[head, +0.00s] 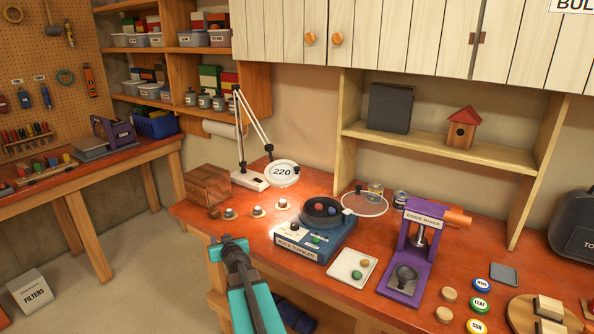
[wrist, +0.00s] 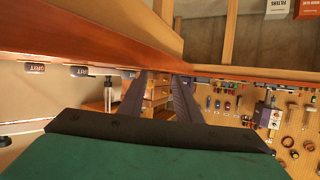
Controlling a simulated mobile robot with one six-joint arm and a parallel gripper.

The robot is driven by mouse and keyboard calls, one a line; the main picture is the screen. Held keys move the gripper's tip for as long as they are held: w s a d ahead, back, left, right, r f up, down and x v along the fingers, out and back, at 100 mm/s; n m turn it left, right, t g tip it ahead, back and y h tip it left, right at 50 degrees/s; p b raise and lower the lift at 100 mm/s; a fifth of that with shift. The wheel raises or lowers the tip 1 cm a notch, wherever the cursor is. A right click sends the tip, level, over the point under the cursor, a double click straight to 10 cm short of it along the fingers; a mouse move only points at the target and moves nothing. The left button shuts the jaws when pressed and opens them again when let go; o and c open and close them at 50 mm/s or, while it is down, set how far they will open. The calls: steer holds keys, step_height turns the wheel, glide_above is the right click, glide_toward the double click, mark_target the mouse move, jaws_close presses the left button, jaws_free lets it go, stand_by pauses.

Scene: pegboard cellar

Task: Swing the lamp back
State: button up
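The lamp (head: 248,135) is white, with a jointed arm rising from a base on the bench and coming down to a round head (head: 282,173) marked 220. The head hangs over the bench, beside the lamp's base and behind the blue tumbler machine (head: 318,235). A small dark knob shows at the head's upper edge. My gripper (head: 230,241) is in front of the bench edge, lower left of the lamp head and apart from it. In the wrist view its two dark fingers (wrist: 160,95) stand apart with nothing between them. I cannot make out the lamp for certain there.
A wooden box (head: 207,186) stands left of the lamp. Several small knobbed pieces lie in front of it. Right of the tumbler are a round mesh lid (head: 364,203), a white tray (head: 351,269) and a purple badge maker (head: 415,250).

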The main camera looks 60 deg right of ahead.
steer(key=s+d+r+m+g+h, duration=0.1)
steer(key=s+d+r+m+h, duration=0.15)
steer(key=s+d+r, duration=0.35)
steer(key=s+d+r+m+h, duration=0.1)
steer(key=s+d+r+h, duration=0.15)
steer(key=d+r, duration=0.4)
steer(key=m+g+h, duration=0.3)
steer(key=g+h, duration=0.1)
glide_toward(296, 170)
steer(key=s+a, duration=0.2)
steer(key=shift+w+f+t+p, duration=0.1)
steer(key=shift+f+t+p, duration=0.05)
steer(key=shift+t+p, duration=0.25)
steer(key=shift+w, duration=0.1)
steer(key=shift+x, duration=6.9)
steer(key=shift+c, duration=0.3)
jaws_close()
